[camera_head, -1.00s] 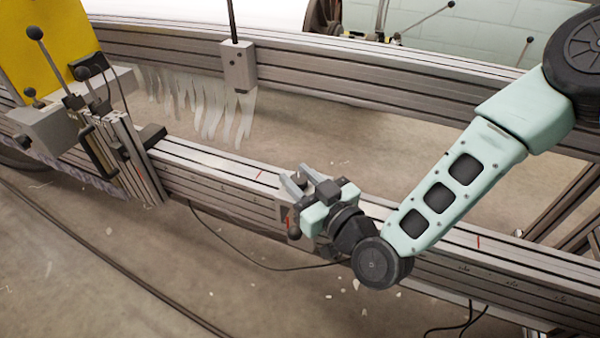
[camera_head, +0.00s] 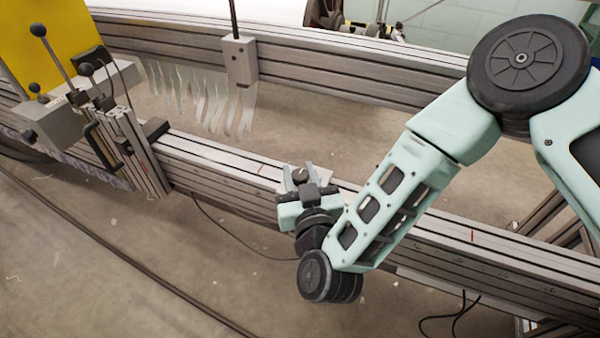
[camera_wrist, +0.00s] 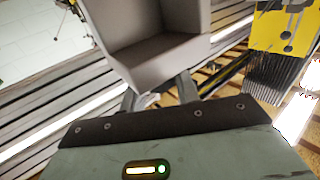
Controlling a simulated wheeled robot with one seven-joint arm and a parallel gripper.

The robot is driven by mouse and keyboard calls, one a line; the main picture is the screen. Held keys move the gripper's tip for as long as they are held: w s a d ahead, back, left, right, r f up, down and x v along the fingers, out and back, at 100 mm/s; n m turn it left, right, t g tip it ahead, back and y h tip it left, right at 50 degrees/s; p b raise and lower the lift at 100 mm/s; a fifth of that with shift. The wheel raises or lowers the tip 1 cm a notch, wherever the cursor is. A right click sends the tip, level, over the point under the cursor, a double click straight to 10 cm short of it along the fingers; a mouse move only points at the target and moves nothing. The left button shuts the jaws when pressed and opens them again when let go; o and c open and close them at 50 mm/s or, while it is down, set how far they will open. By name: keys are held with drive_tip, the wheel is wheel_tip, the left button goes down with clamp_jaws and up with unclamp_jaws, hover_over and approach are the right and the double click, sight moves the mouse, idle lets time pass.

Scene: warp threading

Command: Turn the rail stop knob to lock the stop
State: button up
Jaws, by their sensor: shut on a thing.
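My gripper (camera_head: 298,170) is at the near rail, its two grey fingers closed around a small dark part at the rail stop, which I take to be the stop knob (camera_head: 299,175). The fingers and wrist hide most of the knob. The rail stop (camera_head: 323,174) shows only as a pale grey edge beside the fingers on top of the rail. In the wrist view a large grey block, the stop's body (camera_wrist: 150,55), stands right in front of the fingers, and the knob cannot be made out there.
The near rail (camera_head: 215,166) runs across the picture under my arm. A clamp assembly with black levers (camera_head: 110,130) stands at its left. A far rail (camera_head: 330,75) carries a grey block (camera_head: 238,62) near hanging pale strips (camera_head: 200,95). Cables lie on the floor.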

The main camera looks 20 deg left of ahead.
drive_tip(key=shift+r, duration=0.1)
drive_tip(key=o, duration=1)
drive_tip(key=shift+a, duration=0.1)
drive_tip(key=p+v, duration=0.1)
drive_tip(key=v, duration=0.5)
drive_tip(key=shift+s+p, duration=0.2)
drive_tip(key=shift+p, duration=0.1)
drive_tip(key=shift+s+f+b, duration=0.3)
drive_tip(key=shift+b, duration=0.2)
drive_tip(key=b, duration=0.2)
approach(300, 181)
drive_tip(key=v, duration=0.5)
drive_tip(key=shift+s+d, duration=0.3)
